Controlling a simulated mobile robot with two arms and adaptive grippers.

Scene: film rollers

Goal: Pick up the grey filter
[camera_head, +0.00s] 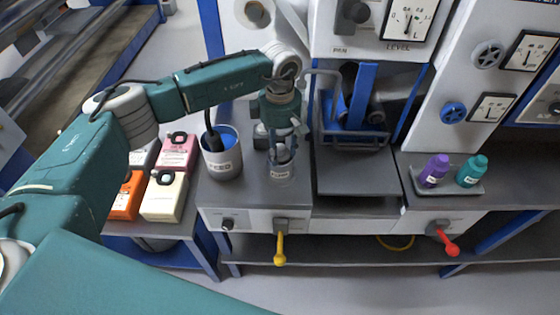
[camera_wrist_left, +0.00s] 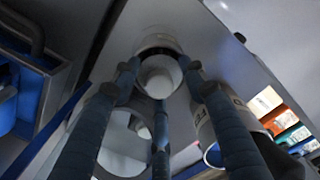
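My left gripper (camera_head: 282,150) points down over a small clear, labelled cup (camera_head: 282,174) on the grey bench. In the left wrist view, its three fingers (camera_wrist_left: 160,82) surround a pale grey-white round piece (camera_wrist_left: 160,72), which may be the grey filter. The fingertips are close to its rim; whether they press on it cannot be told. In the head view the gripper hides most of this piece. My right gripper is not in view.
A grey cup with blue inside (camera_head: 222,158) stands close left of my gripper. Cream (camera_head: 163,197), orange and pink canisters are further left. A machine tray (camera_head: 357,172) is to the right. Yellow (camera_head: 280,250) and red (camera_head: 447,243) levers stick out in front.

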